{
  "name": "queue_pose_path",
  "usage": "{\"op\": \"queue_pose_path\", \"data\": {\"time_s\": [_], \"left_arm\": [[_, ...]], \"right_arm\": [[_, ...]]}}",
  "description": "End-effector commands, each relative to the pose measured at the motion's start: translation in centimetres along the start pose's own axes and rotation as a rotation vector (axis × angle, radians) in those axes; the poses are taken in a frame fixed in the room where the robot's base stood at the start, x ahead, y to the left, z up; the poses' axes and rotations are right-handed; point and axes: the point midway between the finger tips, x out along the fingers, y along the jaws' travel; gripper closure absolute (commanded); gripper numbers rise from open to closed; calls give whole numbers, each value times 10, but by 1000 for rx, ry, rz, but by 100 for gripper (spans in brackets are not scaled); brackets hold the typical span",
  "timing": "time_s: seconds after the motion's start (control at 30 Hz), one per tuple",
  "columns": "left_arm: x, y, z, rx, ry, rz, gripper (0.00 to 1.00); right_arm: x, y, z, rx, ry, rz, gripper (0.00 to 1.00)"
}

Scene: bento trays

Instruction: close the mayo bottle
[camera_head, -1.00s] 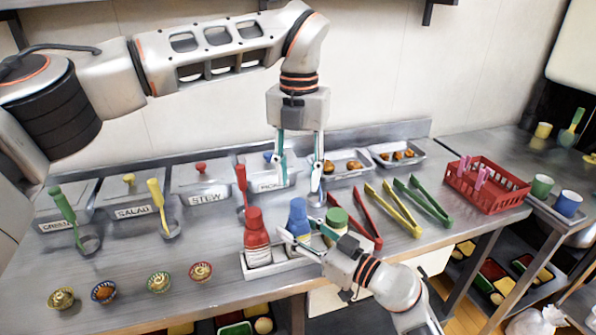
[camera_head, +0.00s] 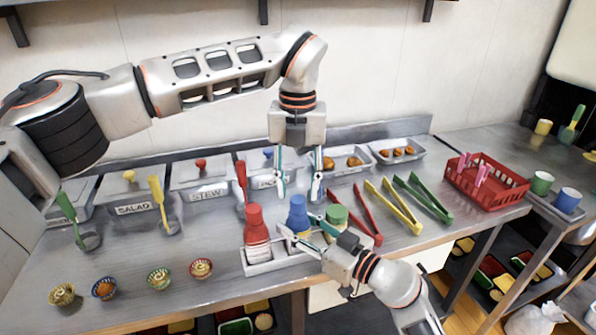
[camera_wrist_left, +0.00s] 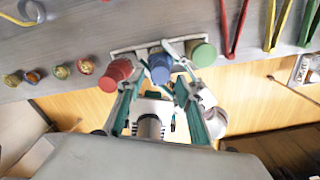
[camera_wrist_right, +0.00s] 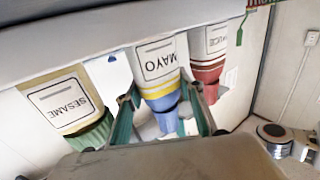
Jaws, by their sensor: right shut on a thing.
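The mayo bottle, with its blue cap (camera_head: 298,213), stands upright in the middle of a white rack (camera_head: 262,266). Its MAYO label (camera_wrist_right: 158,60) and yellow band show in the right wrist view. My right gripper (camera_head: 300,240) is shut on the mayo bottle, a finger on each side of it near the blue cap (camera_wrist_right: 166,120). My left gripper (camera_head: 299,194) points down just over the blue cap, its fingers spread and empty. In the left wrist view the cap (camera_wrist_left: 159,68) lies between the fingers. I cannot tell whether the cap is fully seated.
A red-capped bottle (camera_head: 256,222) stands left of the mayo and a green-capped sesame bottle (camera_head: 337,218) right of it, both close by. Red tongs (camera_head: 362,222) lie to the right. Lidded steel pans (camera_head: 203,172) stand behind. Small bowls (camera_head: 159,280) sit at front left.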

Motion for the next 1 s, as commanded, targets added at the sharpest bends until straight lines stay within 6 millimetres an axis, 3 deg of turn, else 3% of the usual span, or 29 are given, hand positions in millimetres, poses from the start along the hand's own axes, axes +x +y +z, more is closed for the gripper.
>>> {"op": "queue_pose_path", "data": {"time_s": [0.1,0.3,0.67,0.8,1.0], "left_arm": [[18,0,-1,2,3,-1,64],[36,0,0,1,1,-1,64],[39,0,0,1,0,-1,64],[39,0,0,1,0,-1,98],[39,0,0,2,0,-1,100]], "right_arm": [[0,0,0,0,0,0,100],[0,0,0,0,0,0,100],[0,0,0,0,0,0,100],[0,0,0,0,0,0,100],[0,0,0,0,0,0,100]]}}
